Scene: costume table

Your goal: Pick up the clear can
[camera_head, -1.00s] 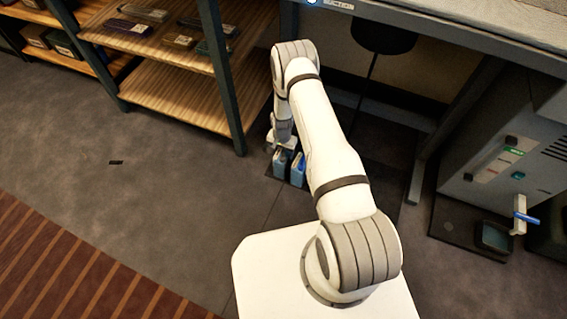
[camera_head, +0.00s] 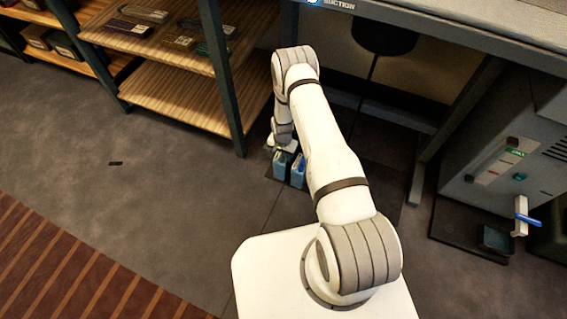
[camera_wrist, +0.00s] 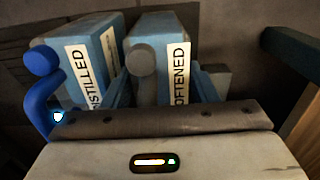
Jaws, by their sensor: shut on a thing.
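Two blue cans stand side by side on the floor. In the wrist view, the left can (camera_wrist: 88,60) has a blue cap and a label ending "STILLED". The right can (camera_wrist: 160,50) has a grey cap and a label reading "OFTENED". No can marked as clear shows. My gripper (camera_head: 284,146) is low at the cans and partly hides them in the head view. Its body fills the bottom of the wrist view.
A wooden shelf unit (camera_head: 163,88) stands left of my gripper, its post close by. A workbench (camera_head: 440,32) overhangs at the back right. A grey cabinet (camera_head: 500,150) stands at the right. The floor (camera_head: 150,190) to the left is open.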

